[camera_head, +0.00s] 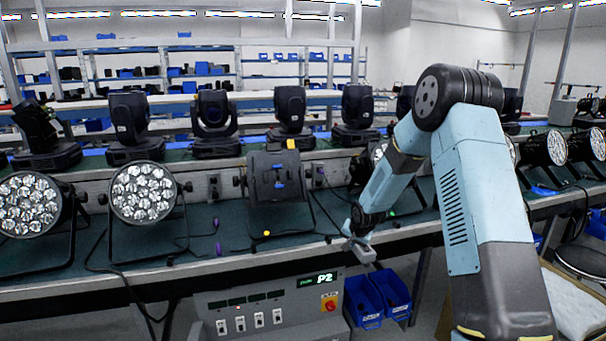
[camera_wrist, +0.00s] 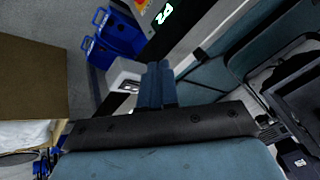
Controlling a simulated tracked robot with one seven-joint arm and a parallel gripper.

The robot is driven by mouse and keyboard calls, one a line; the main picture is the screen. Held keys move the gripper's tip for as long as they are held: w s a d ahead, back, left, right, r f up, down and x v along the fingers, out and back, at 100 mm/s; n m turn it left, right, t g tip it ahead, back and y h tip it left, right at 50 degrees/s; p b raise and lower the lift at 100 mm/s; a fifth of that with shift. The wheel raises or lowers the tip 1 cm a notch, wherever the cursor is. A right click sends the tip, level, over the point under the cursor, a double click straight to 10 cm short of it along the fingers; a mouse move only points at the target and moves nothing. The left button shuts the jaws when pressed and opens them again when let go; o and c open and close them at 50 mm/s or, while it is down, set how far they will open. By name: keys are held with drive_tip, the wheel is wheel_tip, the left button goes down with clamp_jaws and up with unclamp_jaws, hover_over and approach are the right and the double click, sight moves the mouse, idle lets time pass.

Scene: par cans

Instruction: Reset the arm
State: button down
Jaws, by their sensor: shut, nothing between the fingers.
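My arm (camera_head: 480,190) reaches up from the lower right in the head view, bends at a dark elbow and comes down toward the bench's front edge. My gripper (camera_head: 362,250) is at the end of it, just in front of the bench edge and above the blue bins. It is shut and empty. In the wrist view my gripper (camera_wrist: 160,85) shows as two blue-grey fingers close together, with the control panel and bins beyond it.
Par cans (camera_head: 143,193) stand along the green bench (camera_head: 225,240), one turned to show its back (camera_head: 275,178). Moving heads (camera_head: 213,120) line the shelf behind. A control panel (camera_head: 275,312) reads "P2". Blue bins (camera_head: 364,300) sit below the edge. A cardboard box (camera_wrist: 30,95) lies left in the wrist view.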

drive_tip(key=s+d+r+n+h, duration=0.1)
drive_tip(key=s+d+r, duration=0.2)
drive_tip(key=s+r, duration=0.8)
drive_tip(key=s+d+r+n+h, duration=0.15)
drive_tip(key=s+r, duration=0.55)
drive_tip(key=r, duration=0.8)
drive_tip(key=s+d+r+n, duration=0.1)
drive_tip(key=s+r, duration=0.3)
drive_tip(key=s, duration=1)
drive_tip(key=s+d+r+n, duration=0.1)
drive_tip(key=s+r, duration=0.3)
drive_tip(key=s, duration=1.1)
drive_tip(key=shift+d+y, duration=0.2)
drive_tip(key=shift+y, duration=0.25)
